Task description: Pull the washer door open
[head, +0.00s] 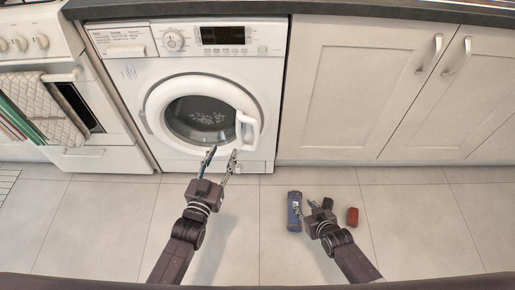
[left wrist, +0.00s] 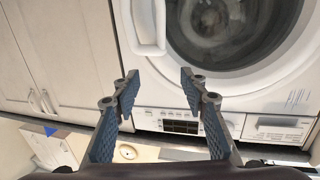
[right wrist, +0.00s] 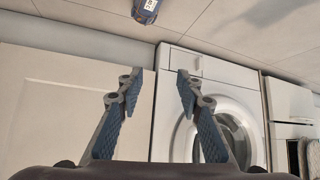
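The white washer (head: 265,88) stands under the counter with its round door (head: 203,112) shut. The door's white handle (head: 245,128) is on the right side of the door; in the left wrist view the handle (left wrist: 149,28) is at the upper left. My left gripper (head: 221,153) is open and empty, in front of and below the handle, apart from it. In the left wrist view its spread fingers (left wrist: 157,88) have nothing between them. My right gripper (head: 318,205) is open and empty, low over the floor to the right of the washer; its fingers (right wrist: 159,88) are spread.
A blue can-like object (head: 294,211) and a red object (head: 352,216) lie on the tiled floor by my right gripper. A white oven (head: 96,120) with a hanging towel (head: 50,110) stands left. Cream cabinets (head: 350,90) stand right. The floor before the washer is clear.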

